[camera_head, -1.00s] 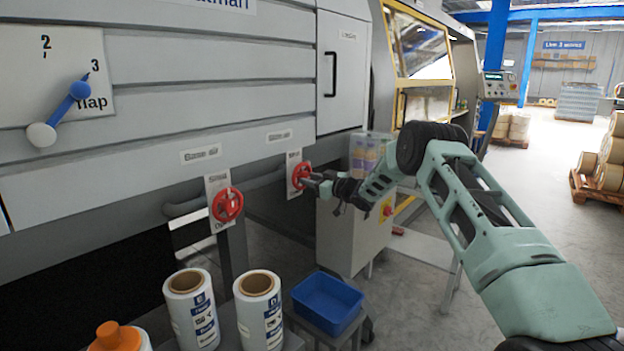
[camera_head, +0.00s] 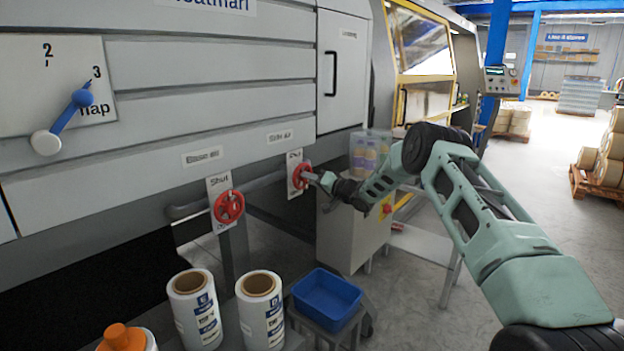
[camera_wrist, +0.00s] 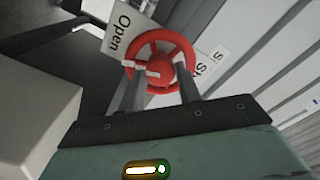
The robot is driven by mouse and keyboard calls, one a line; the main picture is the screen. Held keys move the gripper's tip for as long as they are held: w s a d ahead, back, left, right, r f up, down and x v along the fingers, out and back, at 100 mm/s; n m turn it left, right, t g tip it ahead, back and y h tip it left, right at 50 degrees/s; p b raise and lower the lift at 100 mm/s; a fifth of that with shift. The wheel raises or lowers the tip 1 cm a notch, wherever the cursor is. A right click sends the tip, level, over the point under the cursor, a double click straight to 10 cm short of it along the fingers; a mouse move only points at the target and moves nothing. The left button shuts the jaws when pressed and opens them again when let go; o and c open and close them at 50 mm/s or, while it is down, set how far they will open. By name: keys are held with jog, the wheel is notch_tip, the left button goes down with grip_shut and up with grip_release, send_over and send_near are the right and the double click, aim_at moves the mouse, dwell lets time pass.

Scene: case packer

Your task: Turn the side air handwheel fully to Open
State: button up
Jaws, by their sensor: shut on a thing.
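The side air handwheel (camera_head: 299,173) is the red wheel on the right, under the "Side air" label (camera_head: 280,137) on the machine's front. In the wrist view the red handwheel (camera_wrist: 160,42) fills the upper middle, with an "Open" plate (camera_wrist: 119,33) to its left and a partly hidden "Shut" plate (camera_wrist: 205,65) to its right. My gripper (camera_head: 314,177) reaches the wheel from the right. The exact finger contact is partly hidden.
A second red handwheel (camera_head: 229,206) sits to the left under "Base air". A grey cabinet (camera_head: 350,235) stands below my forearm. A blue bin (camera_head: 327,300) and two white rolls (camera_head: 195,310) (camera_head: 262,312) stand in front.

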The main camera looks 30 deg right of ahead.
jog(key=shift+f+m+p, duration=0.15)
jog(key=shift+m+p, duration=0.2)
jog(key=shift+m, duration=1.65)
jog(key=o, duration=1)
jog(key=shift+c, duration=0.2)
jog(key=b+v, duration=0.3)
jog(key=v, duration=1.4)
jog(key=shift+s, duration=0.25)
jog(key=shift+d, duration=0.1)
